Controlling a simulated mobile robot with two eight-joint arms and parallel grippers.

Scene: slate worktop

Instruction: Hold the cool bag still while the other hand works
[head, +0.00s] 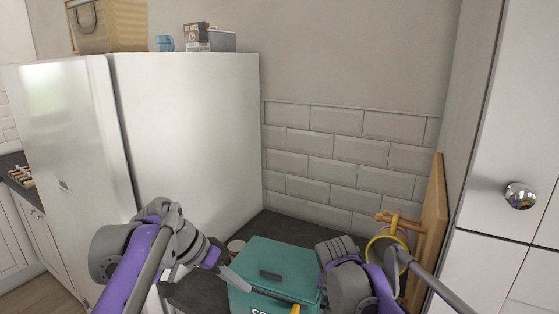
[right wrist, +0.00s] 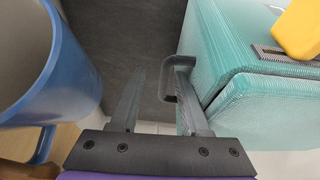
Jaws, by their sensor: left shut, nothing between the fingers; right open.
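The teal cool bag (head: 290,254) stands on the dark worktop, with a dark handle (head: 270,274) on its lid. My left gripper (head: 236,280) is shut and empty at the left side of the bag; I cannot tell whether it touches. In the right wrist view, the bag's teal side (right wrist: 250,105) fills the right. My right gripper (right wrist: 161,78) is open, with its right finger overlapping a dark side handle loop (right wrist: 168,84) of the bag. I cannot tell whether the finger is inside the loop. The right fingers are hidden in the head view.
A blue vessel (right wrist: 70,75) stands close left of my right gripper. A yellow object (right wrist: 300,30) is over the bag's lid. A wooden board (head: 438,220) leans at the right, and a tall white fridge (head: 190,130) stands at the left.

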